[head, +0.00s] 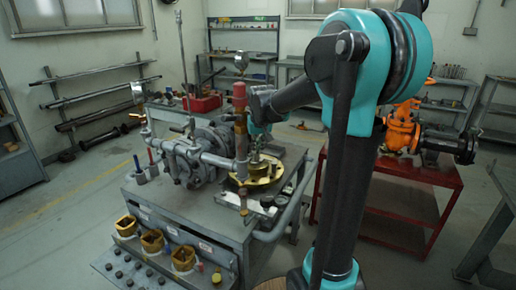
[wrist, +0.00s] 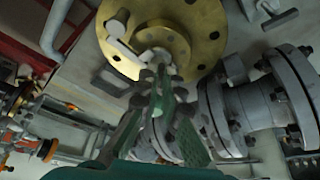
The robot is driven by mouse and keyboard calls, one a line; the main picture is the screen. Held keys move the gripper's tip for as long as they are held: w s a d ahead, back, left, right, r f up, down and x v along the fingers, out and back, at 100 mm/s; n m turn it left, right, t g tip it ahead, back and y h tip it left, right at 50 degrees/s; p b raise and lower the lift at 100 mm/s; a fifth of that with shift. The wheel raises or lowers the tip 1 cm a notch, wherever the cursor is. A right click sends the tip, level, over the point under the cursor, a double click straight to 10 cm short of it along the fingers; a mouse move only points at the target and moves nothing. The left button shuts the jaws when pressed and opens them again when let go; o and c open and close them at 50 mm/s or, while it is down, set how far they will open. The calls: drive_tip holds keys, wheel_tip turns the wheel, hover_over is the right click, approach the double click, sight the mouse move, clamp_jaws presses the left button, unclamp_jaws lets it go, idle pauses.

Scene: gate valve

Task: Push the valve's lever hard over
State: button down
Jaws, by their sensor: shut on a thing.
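The valve's round brass flange (head: 262,178) lies on top of the grey bench in the head view, and it fills the top middle of the wrist view (wrist: 205,35). A short pale grey lever (wrist: 122,38) with a knob-like end crosses the flange, from upper left towards its centre. My gripper (wrist: 162,78), with green finger pads, points at the flange centre. Its fingertips are closed together on the lever's near end, whose gripped part is mostly hidden by the fingers. In the head view my gripper (head: 257,160) is small and partly hidden above the flange.
Grey flanged pipework (head: 200,155) stands left of the flange, with a red-topped upright (head: 239,100) close to my arm. Brass fittings (head: 152,240) sit at the bench front. A red cart (head: 405,195) with an orange valve (head: 402,130) stands right. Open floor lies left.

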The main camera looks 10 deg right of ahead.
drive_tip(key=c, duration=1.7)
unclamp_jaws()
drive_tip(key=v, duration=1.2)
